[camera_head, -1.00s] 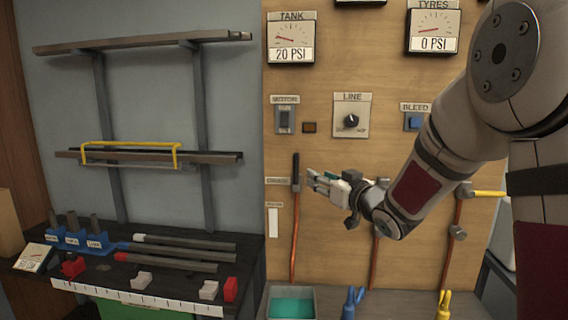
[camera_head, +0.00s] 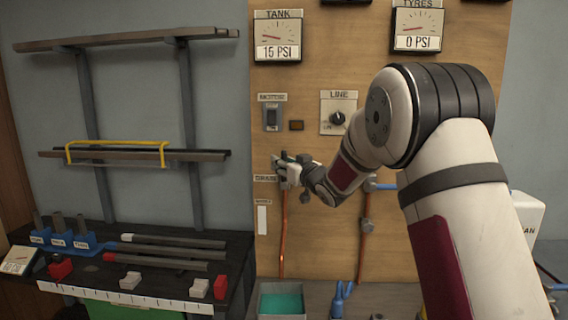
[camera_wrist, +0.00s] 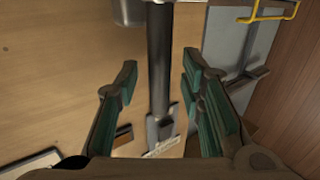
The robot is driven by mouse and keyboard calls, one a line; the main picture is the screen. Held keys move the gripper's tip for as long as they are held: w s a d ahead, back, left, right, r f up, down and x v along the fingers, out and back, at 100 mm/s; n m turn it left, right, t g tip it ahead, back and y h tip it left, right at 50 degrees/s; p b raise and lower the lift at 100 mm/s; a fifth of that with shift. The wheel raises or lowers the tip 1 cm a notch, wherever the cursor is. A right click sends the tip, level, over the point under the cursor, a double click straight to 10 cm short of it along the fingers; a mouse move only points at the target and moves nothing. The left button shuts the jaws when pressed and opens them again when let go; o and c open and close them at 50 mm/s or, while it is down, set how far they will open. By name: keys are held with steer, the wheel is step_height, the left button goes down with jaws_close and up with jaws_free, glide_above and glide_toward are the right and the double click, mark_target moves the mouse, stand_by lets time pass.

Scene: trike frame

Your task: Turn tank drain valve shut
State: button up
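The tank drain valve's dark bar handle (camera_wrist: 160,65) runs between the two green-padded fingers of my gripper (camera_wrist: 160,68) in the wrist view, with a visible gap on each side. My gripper is open. In the head view my gripper (camera_head: 280,170) is at the drain label (camera_head: 265,178), at the top of the left copper pipe (camera_head: 283,235), and hides most of the valve. The tank gauge (camera_head: 278,38) reads 15 PSI. I cannot tell whether the fingers reach past the handle's depth.
The wooden panel (camera_head: 310,75) also carries a motor switch (camera_head: 272,115), a line knob (camera_head: 338,117) and a tyres gauge (camera_head: 418,30) at 0 PSI. A teal-filled tray (camera_head: 283,287) stands below the pipe. A dark bench (camera_head: 230,260) with bars is at left.

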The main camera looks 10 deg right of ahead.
steer(key=shift+w, duration=0.15)
steer(key=shift+c, duration=0.3)
jaws_close()
steer(key=shift+d, duration=0.15)
steer(key=s+d+f+m+t+h+b, duration=0.1)
steer(key=d+f+m+t+h+b, duration=0.2)
steer(key=m+h+b, duration=0.3)
steer(key=s+d+f+m+t+h+b, duration=0.1)
steer(key=d+f+m+t+h+b, duration=0.2)
steer(key=m+b, duration=1.2)
steer(key=f+m+h, duration=0.1)
steer(key=m+h, duration=0.2)
steer(key=shift+d+f+m+h, duration=0.15)
steer(key=shift+d+m+h, duration=0.05)
steer(key=shift+m+h, duration=0.1)
steer(key=shift+s+m, duration=0.15)
steer(key=shift+m, duration=0.15)
